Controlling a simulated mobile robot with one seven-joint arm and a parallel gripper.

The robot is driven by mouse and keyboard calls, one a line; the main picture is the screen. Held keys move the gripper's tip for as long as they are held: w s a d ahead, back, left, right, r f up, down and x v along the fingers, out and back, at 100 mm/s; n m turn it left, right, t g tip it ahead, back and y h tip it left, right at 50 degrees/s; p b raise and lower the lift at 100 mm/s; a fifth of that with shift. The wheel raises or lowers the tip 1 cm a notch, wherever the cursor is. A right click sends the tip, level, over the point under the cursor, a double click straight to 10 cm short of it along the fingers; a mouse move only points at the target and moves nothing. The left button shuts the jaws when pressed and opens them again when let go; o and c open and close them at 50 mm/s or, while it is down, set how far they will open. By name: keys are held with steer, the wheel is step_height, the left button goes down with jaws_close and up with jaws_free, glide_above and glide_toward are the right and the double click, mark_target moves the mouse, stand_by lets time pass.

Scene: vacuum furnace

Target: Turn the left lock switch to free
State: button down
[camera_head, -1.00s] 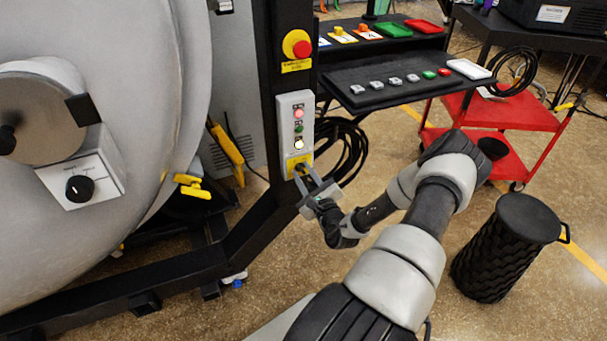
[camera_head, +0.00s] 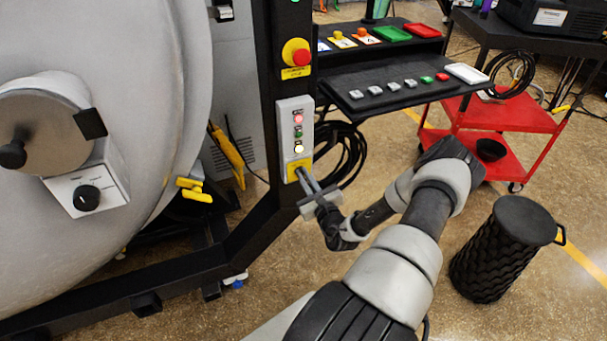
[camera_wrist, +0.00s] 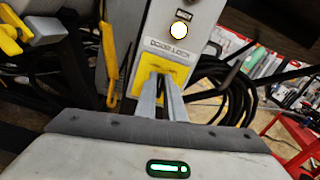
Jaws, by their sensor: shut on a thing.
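A grey control box (camera_head: 295,115) on the black frame post carries a lock switch on a yellow plate (camera_head: 299,163) at its lower end. In the wrist view the yellow plate (camera_wrist: 138,88) sits under a label that seems to read "DOOR LOCK". My gripper (camera_head: 300,173) reaches the plate from the lower right. In the wrist view my gripper (camera_wrist: 160,78) has its two fingertips close together at the plate, shut on the switch. The fingers hide the switch, so its setting cannot be seen.
A red emergency button (camera_head: 296,52) sits above the control box. The large furnace door (camera_head: 100,250) with a black knob (camera_head: 87,198) is at left. A black cable coil (camera_head: 342,150) hangs just right of the box. A button shelf (camera_head: 400,85) is at upper right.

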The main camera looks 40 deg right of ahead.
steer(key=shift+s+d+f+m+p, duration=0.15)
steer(key=shift+m+p, duration=0.2)
steer(key=shift+m, duration=1)
steer(key=shift+w+d+r+m+p, duration=0.1)
steer(key=shift+m+p, duration=0.25)
steer(key=shift+m, duration=1.05)
steer(key=shift+s+d+f+m+p, duration=0.15)
steer(key=shift+m+p, duration=0.2)
steer(key=shift+m, duration=1)
steer(key=c, duration=1.9)
jaws_free()
steer(key=shift+o, duration=0.2)
steer(key=shift+w+r, duration=0.1)
steer(key=p+v, duration=0.1)
steer(key=v, duration=1.6)
steer(key=shift+s, duration=0.25)
